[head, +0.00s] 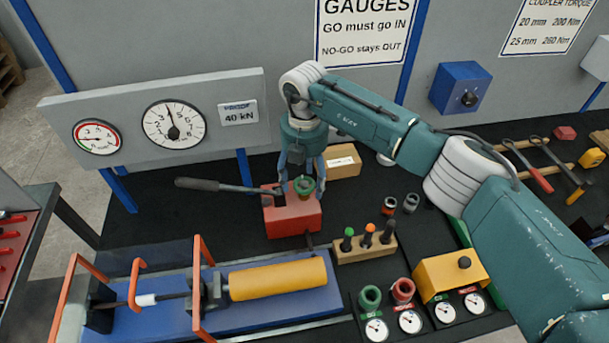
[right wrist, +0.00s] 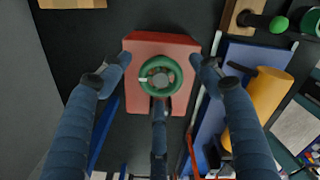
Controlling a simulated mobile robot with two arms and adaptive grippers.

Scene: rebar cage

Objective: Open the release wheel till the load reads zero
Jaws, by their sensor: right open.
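The green release wheel (head: 304,185) sits on top of the red hand pump (head: 292,218), whose dark lever (head: 215,186) reaches out to the left. My right gripper (head: 302,172) is open above the wheel, pointing down. In the right wrist view the wheel (right wrist: 160,76) lies between its spread fingers (right wrist: 161,68), which look apart from it. The large white load gauge (head: 174,124) has its needle pointing up, slightly left, off its lower end. A smaller gauge with a red and green rim (head: 97,136) hangs left of it. My left gripper is not in view.
A yellow cylinder (head: 278,279) and orange guard bars (head: 135,290) stand on the blue test bed in front. A wooden block (head: 365,247) with coloured-top plugs is right of the pump.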

